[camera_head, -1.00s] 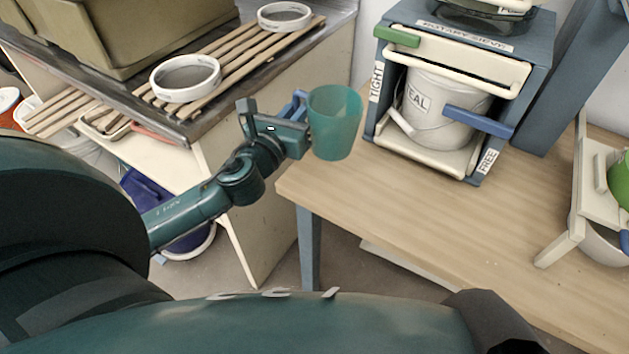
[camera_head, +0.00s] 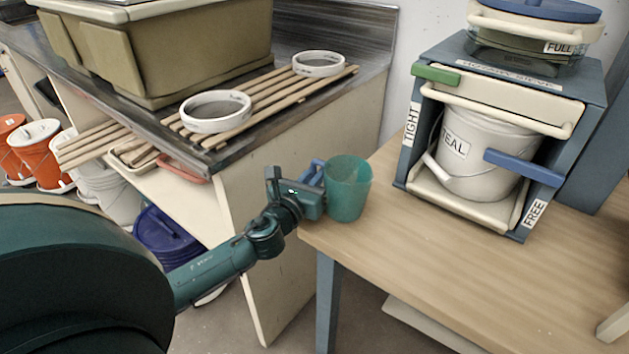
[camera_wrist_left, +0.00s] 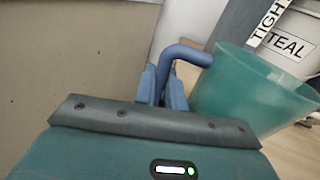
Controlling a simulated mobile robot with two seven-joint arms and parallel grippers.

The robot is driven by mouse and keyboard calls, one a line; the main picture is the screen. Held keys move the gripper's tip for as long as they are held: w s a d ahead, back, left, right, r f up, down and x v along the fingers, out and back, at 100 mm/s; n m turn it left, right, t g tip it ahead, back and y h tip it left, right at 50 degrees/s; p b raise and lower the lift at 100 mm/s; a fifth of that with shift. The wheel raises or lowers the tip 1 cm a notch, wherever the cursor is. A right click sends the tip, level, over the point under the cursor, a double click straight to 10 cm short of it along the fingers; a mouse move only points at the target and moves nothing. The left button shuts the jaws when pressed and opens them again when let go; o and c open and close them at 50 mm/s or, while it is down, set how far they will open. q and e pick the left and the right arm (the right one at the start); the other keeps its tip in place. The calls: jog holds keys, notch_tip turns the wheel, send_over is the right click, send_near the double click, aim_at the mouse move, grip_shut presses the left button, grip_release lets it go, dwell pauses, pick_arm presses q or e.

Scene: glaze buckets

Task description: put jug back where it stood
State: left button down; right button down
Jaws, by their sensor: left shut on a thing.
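The jug (camera_head: 348,190) is a translucent teal cup with a blue handle. In the head view it is upright at the left corner of the wooden table (camera_head: 420,250); I cannot tell whether its base touches the top. My left gripper (camera_head: 312,186) is shut on the blue handle, to the left of the jug's body. In the left wrist view the fingers (camera_wrist_left: 163,88) close around the handle, and the jug (camera_wrist_left: 245,95) is to their right. My right gripper is not in view.
A blue frame (camera_head: 590,115) holding a white bucket labelled TEAL (camera_head: 478,150) stands at the back of the table. To the left, a metal counter (camera_head: 345,55) carries a wooden slatted rack (camera_head: 265,98) with two white rings. The table's front middle is clear.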

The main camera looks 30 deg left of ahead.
pick_arm(q)
jog(key=c, duration=1.9)
grip_release()
jog(key=shift+f, duration=0.1)
jog(key=shift+c, duration=0.2)
jog(key=o, duration=0.5)
jog(key=shift+c, duration=0.2)
jog(key=shift+s, duration=0.1)
